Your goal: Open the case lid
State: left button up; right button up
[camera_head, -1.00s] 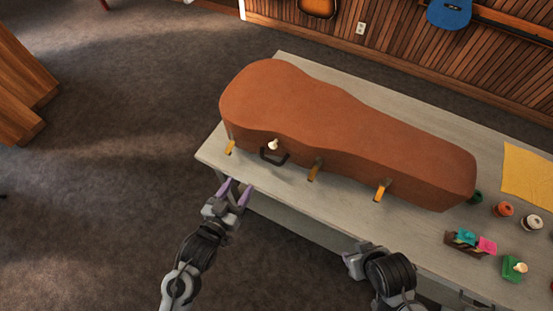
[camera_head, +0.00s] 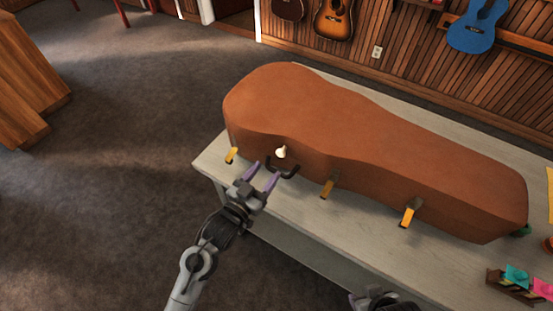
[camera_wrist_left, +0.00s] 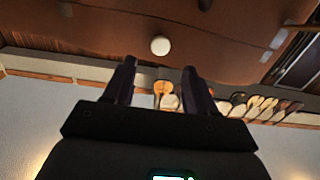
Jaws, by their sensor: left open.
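The brown instrument case (camera_head: 350,140) lies on the grey table with its lid down. Several yellow latches stick out along its near side, one at the left (camera_head: 231,155), one in the middle (camera_head: 328,186) and one at the right (camera_head: 409,212). A cream knob (camera_head: 281,152) and a dark handle (camera_head: 290,170) are on the near side; the knob also shows in the left wrist view (camera_wrist_left: 160,45). My left gripper (camera_head: 262,172) is open and empty, its purple fingers close to the handle, just short of the knob. My right gripper (camera_head: 372,300) is at the bottom edge, mostly cut off.
The grey table (camera_head: 300,214) has a bare strip in front of the case. A small tray (camera_head: 515,287) with coloured items stands at the right. Guitars hang on the wood-panelled wall behind, including a blue one (camera_head: 478,27).

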aim_at(280, 154)
pick_arm(q)
jog(key=x, duration=0.6)
jog(key=shift+w+d+b, duration=0.2)
jog(key=shift+w+b, duration=0.1)
jog(key=shift+b, duration=0.1)
grip_shut()
